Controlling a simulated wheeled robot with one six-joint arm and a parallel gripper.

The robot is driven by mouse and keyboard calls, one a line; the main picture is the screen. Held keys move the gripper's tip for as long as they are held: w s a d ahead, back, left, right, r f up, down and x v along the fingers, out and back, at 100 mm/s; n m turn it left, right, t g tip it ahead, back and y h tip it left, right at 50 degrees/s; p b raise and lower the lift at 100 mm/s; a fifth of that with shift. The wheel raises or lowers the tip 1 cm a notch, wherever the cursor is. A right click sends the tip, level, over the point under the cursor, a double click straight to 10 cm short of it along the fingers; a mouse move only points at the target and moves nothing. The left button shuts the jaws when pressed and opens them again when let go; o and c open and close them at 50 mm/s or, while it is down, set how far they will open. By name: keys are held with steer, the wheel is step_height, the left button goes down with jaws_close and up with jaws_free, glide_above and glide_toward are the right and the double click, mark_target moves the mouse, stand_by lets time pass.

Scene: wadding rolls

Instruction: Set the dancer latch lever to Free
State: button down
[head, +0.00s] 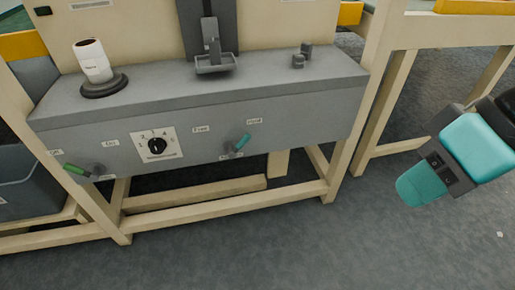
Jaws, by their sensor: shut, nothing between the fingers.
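A small lever with a teal handle (242,142) sits on the grey front panel (300,134), right of the middle. Its handle tilts up and to the right, toward a small label (254,121). Another label (200,129), which seems to read Free, is to its upper left. A tag below the lever is too small to read. My gripper (412,190) is at the right, well apart from the lever and the panel, with nothing held. Its teal end looks shut; separate fingers are hard to make out.
A second lever with a green handle (75,169) is at the panel's left end. A numbered dial (157,145) lies between the levers. A white roll (92,62) stands on the ledge above. Cream frame legs (357,140) rise right of the panel. The floor in front is clear.

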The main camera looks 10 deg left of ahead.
steer(key=w+a+f+m+t+y+b, duration=0.2)
steer(key=w+a+f+m+y+b, duration=0.25)
steer(key=w+a+f+b, duration=0.6)
steer(key=w+a+f+m+t+y+b, duration=0.25)
steer(key=w+a+f+y+b, duration=0.3)
steer(key=f+b, duration=0.85)
steer(key=w+d+f+m+t+y+b, duration=0.1)
steer(key=w+f+m+t+b, duration=0.8)
steer(key=b, duration=1.2)
steer(key=w+f+m+y, duration=0.1)
steer(key=w+f+m, duration=0.3)
steer(key=m, duration=0.1)
steer(key=shift+w+m+b, duration=0.2)
steer(key=shift+m+b, duration=0.1)
steer(key=shift+m, duration=0.1)
steer(key=shift+d+t, duration=0.1)
steer(key=shift+t, duration=0.15)
